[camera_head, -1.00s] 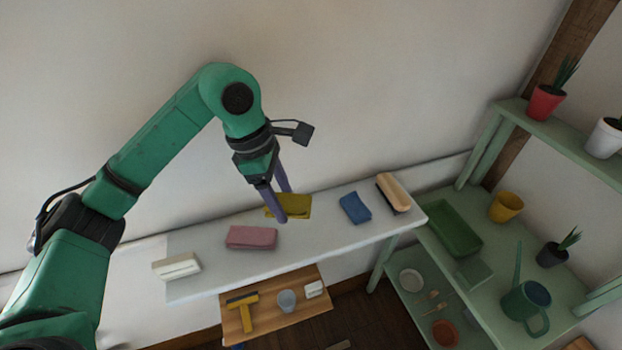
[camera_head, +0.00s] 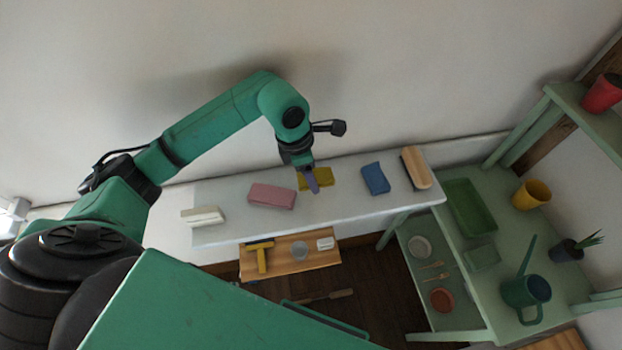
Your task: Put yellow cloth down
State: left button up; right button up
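The yellow cloth (camera_head: 323,175) lies on the pale bench top (camera_head: 350,206), between a folded pink cloth (camera_head: 271,196) and a folded blue cloth (camera_head: 376,179). My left gripper (camera_head: 313,186) points down at the yellow cloth, with its purple fingers in front of part of it. The fingers overlap in this view, so I cannot tell whether they are open, shut or touching the cloth. My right gripper is out of view.
A white block (camera_head: 203,217) stands at the bench's left end and a wooden brush (camera_head: 416,167) at its right. A wooden shelf (camera_head: 285,268) below carries a yellow-handled tool and a cup. A green shelf unit (camera_head: 476,320) stands at the right.

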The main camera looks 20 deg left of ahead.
aim_at(311, 192)
pick_arm(q)
jog(key=x, duration=0.2)
jog(key=p+x, duration=0.1)
jog(key=x, duration=0.1)
jog(key=shift+s+a, duration=0.3)
jog(key=shift+a, duration=0.05)
jog(key=shift+w+f, duration=0.1)
jog(key=shift+f, duration=0.2)
jog(key=shift+f+b, duration=0.15)
jog(key=shift+b, duration=0.15)
jog(key=o, duration=1.3)
jog(key=shift+o, duration=0.2)
jog(key=shift+r, duration=0.2)
jog(key=shift+r, duration=0.15)
jog(key=b+v, duration=0.3)
jog(key=v, duration=0.8)
jog(key=shift+a+r, duration=0.1)
jog(key=shift+r, duration=0.2)
